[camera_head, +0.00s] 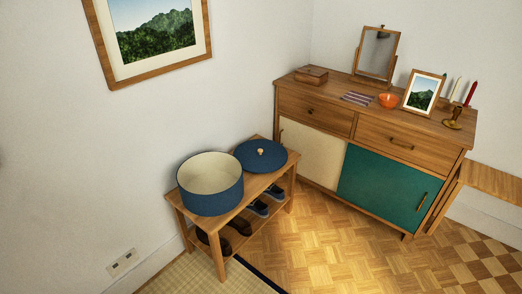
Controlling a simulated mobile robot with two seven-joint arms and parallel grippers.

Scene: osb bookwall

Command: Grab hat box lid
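The hat box lid (269,160) is a flat, round, dark blue disc with a small light knob (261,152) on top. It lies on the right part of a low wooden bench (257,193). The open hat box (212,199), blue outside and cream inside, stands upright on the left part of the same bench, close beside the lid. The box looks empty. Neither my left nor my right gripper shows in the head view.
Dark shoes (238,226) and blue slippers (258,208) sit on the bench's lower shelf. The parquet floor (330,245) in front is clear.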

